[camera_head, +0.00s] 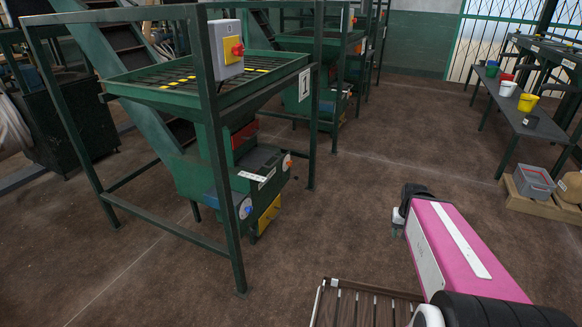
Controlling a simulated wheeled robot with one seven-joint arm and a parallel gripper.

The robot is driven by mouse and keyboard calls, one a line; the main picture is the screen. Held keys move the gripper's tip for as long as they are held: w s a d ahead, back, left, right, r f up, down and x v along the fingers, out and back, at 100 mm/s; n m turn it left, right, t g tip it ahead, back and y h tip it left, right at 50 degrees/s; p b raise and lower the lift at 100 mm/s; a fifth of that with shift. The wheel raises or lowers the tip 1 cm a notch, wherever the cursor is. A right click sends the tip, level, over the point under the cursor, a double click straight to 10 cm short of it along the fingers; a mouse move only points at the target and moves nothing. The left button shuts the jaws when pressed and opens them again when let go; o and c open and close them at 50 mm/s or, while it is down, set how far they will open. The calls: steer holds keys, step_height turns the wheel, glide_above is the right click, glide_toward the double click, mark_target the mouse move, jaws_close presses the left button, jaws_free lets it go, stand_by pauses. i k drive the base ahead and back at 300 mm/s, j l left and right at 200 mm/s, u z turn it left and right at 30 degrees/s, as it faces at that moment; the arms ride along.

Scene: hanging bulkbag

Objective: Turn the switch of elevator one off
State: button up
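The switch is a grey box (225,49) with a yellow plate and a red knob (237,50). It is mounted on the near upright of a green metal frame (228,185). The knob's exact turn position is too small to tell. A white plate with the number 1 (304,84) is on the same frame, at its right corner, marking elevator one. My pink arm reaches in from the lower right, well apart from the switch. No gripper fingers can be made out.
A green hopper with a grated top (195,83) fills the frame. A low grey bench (506,108) with coloured buckets stands at right. A grey crate (534,182) sits on a wooden pallet at the right edge. Brown floor between frame and bench is clear.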

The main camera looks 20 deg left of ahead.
mark_target(238, 50)
steer(key=u, duration=1.65)
